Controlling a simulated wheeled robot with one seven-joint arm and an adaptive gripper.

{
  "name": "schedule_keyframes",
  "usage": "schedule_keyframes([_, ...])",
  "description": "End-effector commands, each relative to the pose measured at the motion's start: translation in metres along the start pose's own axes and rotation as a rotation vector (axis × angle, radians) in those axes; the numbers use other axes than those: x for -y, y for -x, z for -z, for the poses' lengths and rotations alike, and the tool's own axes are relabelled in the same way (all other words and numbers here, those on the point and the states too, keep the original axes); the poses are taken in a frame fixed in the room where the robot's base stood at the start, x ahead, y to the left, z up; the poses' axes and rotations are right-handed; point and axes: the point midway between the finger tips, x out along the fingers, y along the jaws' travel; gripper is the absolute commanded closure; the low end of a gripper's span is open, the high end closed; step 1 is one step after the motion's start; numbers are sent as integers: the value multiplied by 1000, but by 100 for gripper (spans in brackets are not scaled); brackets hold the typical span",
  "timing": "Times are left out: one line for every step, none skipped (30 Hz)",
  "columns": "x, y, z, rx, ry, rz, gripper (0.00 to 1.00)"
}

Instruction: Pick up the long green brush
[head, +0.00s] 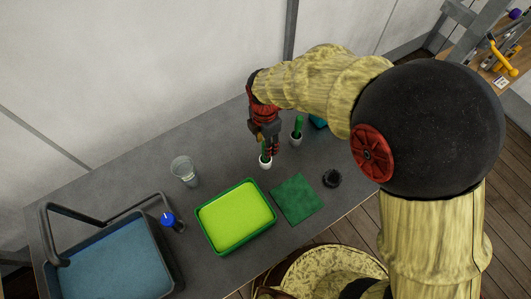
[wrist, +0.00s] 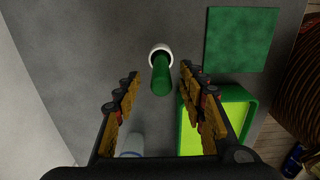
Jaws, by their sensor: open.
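A green rod-like handle (wrist: 161,75), which looks like a brush, stands upright in a small white cup (head: 266,164). The cup's rim also shows in the wrist view (wrist: 153,50). A second green upright piece (head: 298,123) stands in another white cup (head: 296,139) to the right. I cannot tell from these views which is the long brush. My gripper (head: 268,147) is open and above the first cup. In the wrist view its fingers (wrist: 160,92) are on either side of the green handle, with gaps on both sides. Nothing is held.
A lime-filled green tray (head: 247,182), a green cloth (head: 297,200) and a dark round item (head: 331,178) lie in front. A clear glass (head: 184,170), a blue-capped bottle (head: 170,221) and a blue-lined basket (head: 178,280) are left. Bare grey table (head: 110,190) lies behind.

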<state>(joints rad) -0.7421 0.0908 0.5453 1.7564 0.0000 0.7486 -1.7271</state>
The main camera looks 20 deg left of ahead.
Motion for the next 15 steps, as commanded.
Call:
schedule_keyframes([1,-6,0,0,-1,3,59])
schedule_keyframes([2,-9,0,-1,-1,4,59])
schedule_keyframes([2,-15,-1,-1,-1,4,59])
schedule_keyframes([2,-19,-1,-1,-1,4,59])
schedule_keyframes([2,-24,-1,-1,-1,4,59])
schedule_keyframes([2,-30,-1,-1,-1,5,59])
schedule_keyframes([2,-34,-1,-1,-1,4,59])
schedule_keyframes([2,-38,-1,-1,-1,3,59])
schedule_keyframes([2,-42,-1,0,-1,3,59])
schedule_keyframes([2,-44,-1,0,-1,2,59])
schedule_keyframes([1,-46,-1,0,-1,2,59])
schedule_keyframes([1,-46,-1,0,-2,1,59])
schedule_keyframes([1,-46,-1,0,-2,0,59])
schedule_keyframes([1,-46,-1,0,-2,0,59])
schedule_keyframes([1,-46,-2,0,-2,0,59])
